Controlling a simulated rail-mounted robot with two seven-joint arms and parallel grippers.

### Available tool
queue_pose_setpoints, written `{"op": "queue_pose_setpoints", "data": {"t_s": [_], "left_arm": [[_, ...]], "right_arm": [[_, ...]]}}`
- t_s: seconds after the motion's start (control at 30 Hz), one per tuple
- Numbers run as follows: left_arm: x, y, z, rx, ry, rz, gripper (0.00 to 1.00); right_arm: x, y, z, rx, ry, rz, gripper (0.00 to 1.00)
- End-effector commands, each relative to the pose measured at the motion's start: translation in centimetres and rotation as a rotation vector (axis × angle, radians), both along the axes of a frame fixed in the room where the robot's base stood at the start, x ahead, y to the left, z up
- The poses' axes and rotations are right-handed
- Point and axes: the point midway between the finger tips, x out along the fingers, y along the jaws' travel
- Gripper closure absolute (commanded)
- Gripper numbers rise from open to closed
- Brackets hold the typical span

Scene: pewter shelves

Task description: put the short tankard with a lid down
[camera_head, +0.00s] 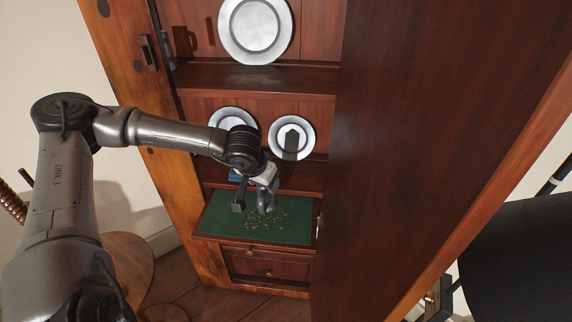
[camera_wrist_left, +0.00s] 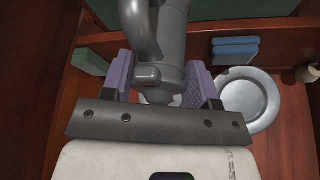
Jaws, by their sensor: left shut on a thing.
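The grey pewter tankard (camera_wrist_left: 162,45) stands between the purple pads of my left gripper (camera_wrist_left: 160,82) in the left wrist view. Its body and curved handle show; its lid is hard to make out. In the head view, my left gripper (camera_head: 253,200) is at the tankard (camera_head: 267,199), over the green-topped shelf board (camera_head: 215,222). I cannot tell whether the tankard's base touches the board. My wrist hides part of it. My right gripper is not in view.
Pewter plates stand upright on the shelves: a large one (camera_head: 256,30) above, smaller ones (camera_head: 233,118) (camera_head: 292,136) below. A plate (camera_wrist_left: 250,98) and blue books (camera_wrist_left: 235,50) show beside the gripper. A tall wooden panel (camera_head: 430,130) closes off the right side.

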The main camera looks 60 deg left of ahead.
Motion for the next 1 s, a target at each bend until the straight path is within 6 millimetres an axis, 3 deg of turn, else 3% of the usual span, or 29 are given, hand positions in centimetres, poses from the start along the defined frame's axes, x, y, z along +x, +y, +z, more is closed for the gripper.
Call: {"op": "queue_pose_setpoints", "data": {"t_s": [0.1, 0.43, 1.0], "left_arm": [[2.3, 1.2, -0.2, -0.011, -0.004, 0.005, 0.81], [6.6, 3.7, 0.1, -0.008, -0.008, 0.003, 0.80], [10.8, 6.2, 0.0, -0.006, -0.007, 0.004, 0.81]], "right_arm": [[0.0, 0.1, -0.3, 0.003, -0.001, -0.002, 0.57], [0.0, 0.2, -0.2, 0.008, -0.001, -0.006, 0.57], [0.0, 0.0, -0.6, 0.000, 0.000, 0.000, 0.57]]}}
